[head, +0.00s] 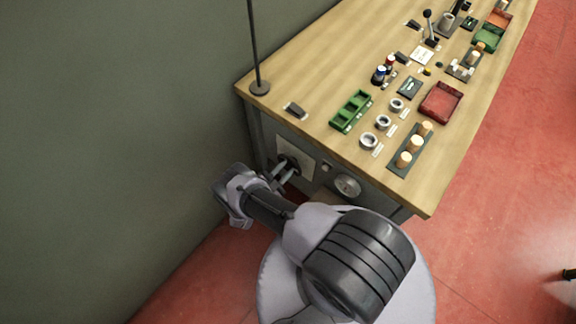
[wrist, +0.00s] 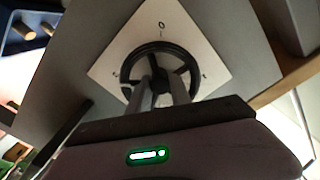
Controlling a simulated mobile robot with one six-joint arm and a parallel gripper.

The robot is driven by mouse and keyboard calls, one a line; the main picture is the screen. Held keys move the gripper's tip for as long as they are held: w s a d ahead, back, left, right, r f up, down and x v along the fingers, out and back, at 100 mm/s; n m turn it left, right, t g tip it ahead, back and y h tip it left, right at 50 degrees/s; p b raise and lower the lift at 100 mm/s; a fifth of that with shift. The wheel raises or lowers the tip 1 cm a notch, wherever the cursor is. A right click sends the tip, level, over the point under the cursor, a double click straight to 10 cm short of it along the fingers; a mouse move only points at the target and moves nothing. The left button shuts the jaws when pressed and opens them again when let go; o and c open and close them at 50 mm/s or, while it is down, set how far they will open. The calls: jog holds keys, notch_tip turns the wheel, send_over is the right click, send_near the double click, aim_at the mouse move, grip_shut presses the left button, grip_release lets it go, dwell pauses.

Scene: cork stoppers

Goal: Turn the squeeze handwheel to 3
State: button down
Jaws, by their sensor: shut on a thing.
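The squeeze handwheel (wrist: 137,59) is a black spoked wheel on a pale square plate (wrist: 185,30) with a 0 mark at its top in the wrist view. Smaller marks at the plate's sides are too small to read for certain. In the head view the handwheel (head: 291,163) sits on the front panel of the bench, partly hidden by my gripper (head: 279,174). My gripper's two fingers (wrist: 168,84) reach the lower middle of the wheel and are shut on it. The fingers hide part of the hub and lower rim.
A round dial (head: 347,186) sits on the same panel, right of the handwheel. The wooden bench top (head: 310,98) carries a green tray (head: 350,111), a red tray (head: 441,102) and a rack of corks (head: 411,150). A thin pole (head: 255,45) stands at the bench's left corner.

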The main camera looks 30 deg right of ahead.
jog(key=c, duration=1.5)
grip_release()
jog(key=shift+w, duration=0.15)
jog(key=shift+o, duration=0.2)
jog(key=v, duration=1.7)
jog(key=shift+a+b, duration=0.25)
jog(key=shift+b, duration=0.15)
